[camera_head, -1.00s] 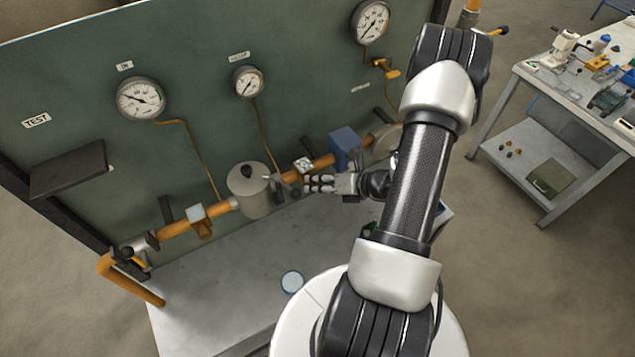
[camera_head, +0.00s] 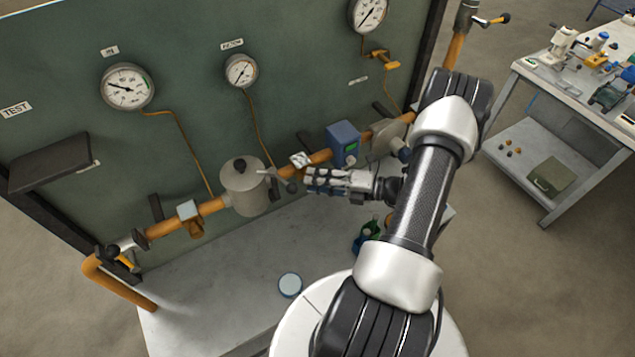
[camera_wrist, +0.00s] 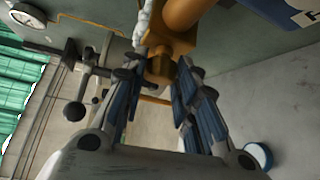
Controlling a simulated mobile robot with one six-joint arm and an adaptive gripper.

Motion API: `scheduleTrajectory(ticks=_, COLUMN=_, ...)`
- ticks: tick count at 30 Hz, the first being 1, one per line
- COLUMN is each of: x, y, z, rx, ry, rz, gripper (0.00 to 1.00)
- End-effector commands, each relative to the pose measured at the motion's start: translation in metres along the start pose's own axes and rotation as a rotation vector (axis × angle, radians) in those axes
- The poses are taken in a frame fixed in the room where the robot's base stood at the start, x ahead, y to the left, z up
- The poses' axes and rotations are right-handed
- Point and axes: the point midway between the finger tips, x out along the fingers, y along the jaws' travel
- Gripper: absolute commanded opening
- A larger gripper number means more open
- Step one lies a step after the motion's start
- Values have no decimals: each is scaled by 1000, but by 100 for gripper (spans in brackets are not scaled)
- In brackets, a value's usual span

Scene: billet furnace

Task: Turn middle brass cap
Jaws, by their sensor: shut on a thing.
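In the wrist view, a brass cap (camera_wrist: 159,68) with a hex-like end sits on a brass fitting below an orange pipe (camera_wrist: 190,12). My gripper (camera_wrist: 158,80) has its blue-padded fingers on both sides of this cap and is shut on it. In the head view, my gripper (camera_head: 311,180) reaches left beneath the pipe (camera_head: 322,157), just below a silver-faced fitting (camera_head: 300,160). The cap is hidden there by the fingers. Another brass fitting (camera_head: 191,229) hangs from the pipe further left.
A grey pot (camera_head: 243,190) and a ball-ended lever (camera_head: 291,187) are close left of my gripper; the lever ball (camera_wrist: 75,110) shows in the wrist view. A blue meter box (camera_head: 342,143) is above right. A round-lidded jar (camera_head: 290,284) stands on the grey bench (camera_head: 215,290).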

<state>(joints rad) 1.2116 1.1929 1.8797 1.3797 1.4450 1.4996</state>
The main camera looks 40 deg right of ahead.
Motion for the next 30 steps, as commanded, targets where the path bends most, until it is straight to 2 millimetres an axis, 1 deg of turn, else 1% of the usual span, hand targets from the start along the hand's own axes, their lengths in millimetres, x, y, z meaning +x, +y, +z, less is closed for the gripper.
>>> scheduleTrajectory(ticks=15, x=0, y=0, z=1, rx=14, ry=-3, rz=15, gripper=4)
scheduleTrajectory(ticks=16, x=0, y=0, z=1, rx=14, ry=-3, rz=15, gripper=28)
scheduleTrajectory(ticks=25, x=0, y=0, z=1, rx=14, ry=-2, rz=14, gripper=48)
scheduleTrajectory(ticks=30, x=0, y=0, z=0, rx=14, ry=-2, rz=14, gripper=48)
